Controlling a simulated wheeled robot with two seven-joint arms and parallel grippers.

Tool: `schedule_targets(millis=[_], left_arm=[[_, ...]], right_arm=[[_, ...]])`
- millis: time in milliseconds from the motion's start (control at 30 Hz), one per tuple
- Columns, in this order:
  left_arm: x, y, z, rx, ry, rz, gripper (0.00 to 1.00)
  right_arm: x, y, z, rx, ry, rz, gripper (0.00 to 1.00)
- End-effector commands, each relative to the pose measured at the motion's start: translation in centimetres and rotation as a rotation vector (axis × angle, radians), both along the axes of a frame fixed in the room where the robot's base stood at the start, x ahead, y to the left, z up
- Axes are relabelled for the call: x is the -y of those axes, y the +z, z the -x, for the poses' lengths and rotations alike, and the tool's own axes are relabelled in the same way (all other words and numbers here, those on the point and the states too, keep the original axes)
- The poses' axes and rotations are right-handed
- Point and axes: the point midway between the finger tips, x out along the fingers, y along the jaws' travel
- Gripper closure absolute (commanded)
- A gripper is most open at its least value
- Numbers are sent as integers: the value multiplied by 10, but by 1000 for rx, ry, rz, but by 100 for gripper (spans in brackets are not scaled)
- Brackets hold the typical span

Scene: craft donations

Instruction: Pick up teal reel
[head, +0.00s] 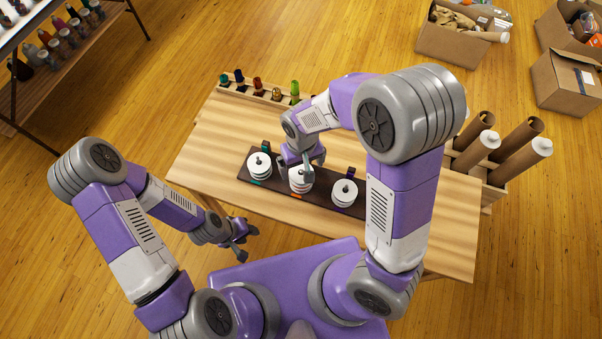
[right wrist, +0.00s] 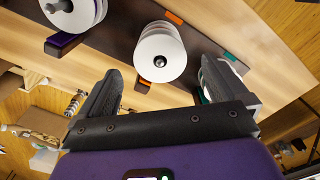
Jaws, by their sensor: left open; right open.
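The teal reel (head: 258,166) is a white reel at the left end of a dark board, with a teal tag in front of it. In the right wrist view the teal reel (right wrist: 237,68) is largely hidden behind one finger. The orange-tagged reel (head: 299,182) stands in the middle and the purple-tagged reel (head: 344,192) at the right end. My right gripper (head: 306,170) is open over the middle reel, to the right of the teal reel. In its wrist view, the orange-tagged reel (right wrist: 160,55) lies beyond the open fingers (right wrist: 162,85). My left gripper (head: 243,241) is open and empty, off the table's front edge.
The dark board (head: 320,198) lies on a wooden table (head: 205,150). A wooden rack (head: 240,92) with several coloured spools lines the back edge. Cardboard tubes (head: 516,152) stand in a wooden holder at the right. The table's left part is clear.

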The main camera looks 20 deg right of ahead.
Motion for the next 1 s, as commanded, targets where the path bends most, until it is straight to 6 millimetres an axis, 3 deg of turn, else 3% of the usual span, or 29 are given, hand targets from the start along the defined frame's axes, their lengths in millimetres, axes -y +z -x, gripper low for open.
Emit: schedule_targets(millis=[233, 567, 900, 1000], left_arm=[[0, -15, 0, 1, 0, 0, 57], [0, -15, 0, 1, 0, 0, 57], [0, -15, 0, 1, 0, 0, 57], [0, -15, 0, 0, 0, 0, 57]], right_arm=[[1, -39, -1, -1, 0, 0, 0], [0, -43, -1, 2, 1, -1, 2], [0, -43, -1, 2, 0, -1, 54], [0, -43, -1, 2, 0, -1, 55]])
